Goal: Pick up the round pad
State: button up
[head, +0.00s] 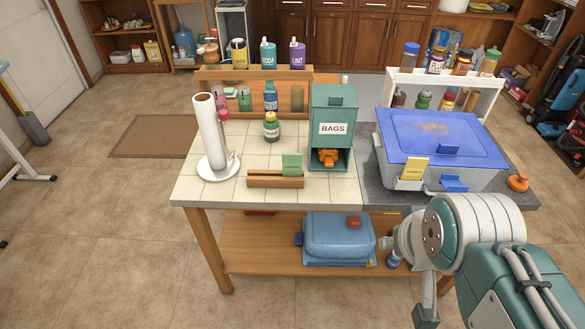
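An orange round object with a raised knob (517,181) lies on the dark grey counter at the right, beside the blue-lidded bin. It is the only thing I see that could be the round pad; I cannot be sure that it is. My arm comes in from the lower right, in front of the table. What looks like my gripper (408,246) is at the arm's end, left of the big grey joint and before the lower shelf. It is well apart from the orange object, lower and to the left. Its fingers do not show clearly.
The blue-lidded bin (440,150) stands just left of the orange object. The tiled table (330,193) holds a paper towel roll (209,135), a green bags dispenser (333,110) and a wooden tray (275,181). A white bottle rack (480,100) stands behind the bin. Floor at left is open.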

aim_at(518, 184)
jog(key=z, duration=1.45)
jog(key=i+l+u, duration=0.15)
jog(key=i+l, duration=0.4)
jog(key=i, duration=0.2)
jog(key=i+l+u, duration=0.15)
jog(key=i+l, duration=0.45)
jog(key=i, duration=0.15)
